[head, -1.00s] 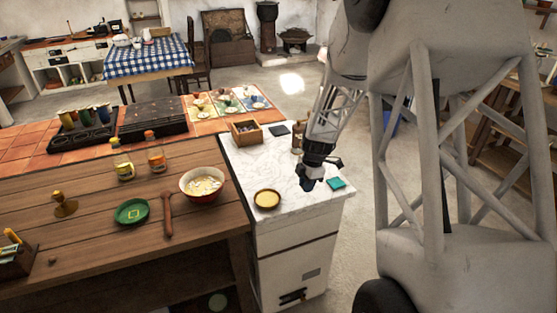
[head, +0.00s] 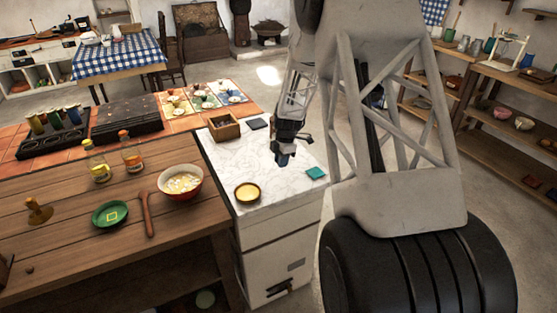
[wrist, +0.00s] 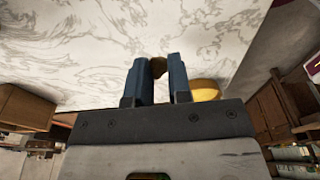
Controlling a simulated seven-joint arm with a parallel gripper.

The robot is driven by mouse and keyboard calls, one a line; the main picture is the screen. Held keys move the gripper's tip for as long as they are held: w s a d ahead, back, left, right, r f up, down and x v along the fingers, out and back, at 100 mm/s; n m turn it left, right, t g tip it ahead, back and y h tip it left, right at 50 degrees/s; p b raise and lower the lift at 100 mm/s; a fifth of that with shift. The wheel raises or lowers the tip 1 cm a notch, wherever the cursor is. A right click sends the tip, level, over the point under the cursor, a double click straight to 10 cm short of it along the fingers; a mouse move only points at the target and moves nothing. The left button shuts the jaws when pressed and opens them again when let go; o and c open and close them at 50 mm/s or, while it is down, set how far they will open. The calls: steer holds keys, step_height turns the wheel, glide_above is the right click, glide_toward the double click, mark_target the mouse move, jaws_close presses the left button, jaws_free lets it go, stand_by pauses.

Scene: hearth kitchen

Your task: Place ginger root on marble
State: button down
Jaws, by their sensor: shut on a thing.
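The white marble top (head: 225,160) covers the cabinet to the right of the wooden counter; its grey veins also fill much of the wrist view (wrist: 75,50). My gripper (head: 282,160) is over the marble, pointing down. In the wrist view its blue fingers (wrist: 160,72) are shut on a small brown piece, the ginger root (wrist: 158,67), which shows only partly between the tips. The root is too small to make out in the head view. I cannot tell whether it touches the marble.
On the marble are a yellow round dish (head: 247,192), a teal square (head: 316,173), a wooden box (head: 224,126) and a dark square (head: 259,123). A red bowl (head: 181,184) stands on the wooden counter (head: 185,230). Bare marble lies between the dish and box.

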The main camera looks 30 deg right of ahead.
steer(key=shift+w+d+f, duration=0.1)
steer(key=shift+w+d, duration=0.2)
steer(key=shift+w, duration=0.65)
steer(key=shift+w+d+f, duration=0.1)
steer(key=shift+w+d, duration=0.2)
steer(key=shift+w, duration=0.65)
steer(key=shift+w+d+f, duration=0.1)
steer(key=shift+w+d, duration=0.2)
steer(key=shift+w, duration=0.65)
steer(key=shift+f, duration=1.7)
steer(key=shift+f, duration=0.1)
steer(key=c, duration=1.1)
jaws_free()
steer(key=shift+o, duration=0.2)
step_height(320, 180, up, 12)
steer(key=d, duration=0.1)
steer(key=shift+d, duration=0.35)
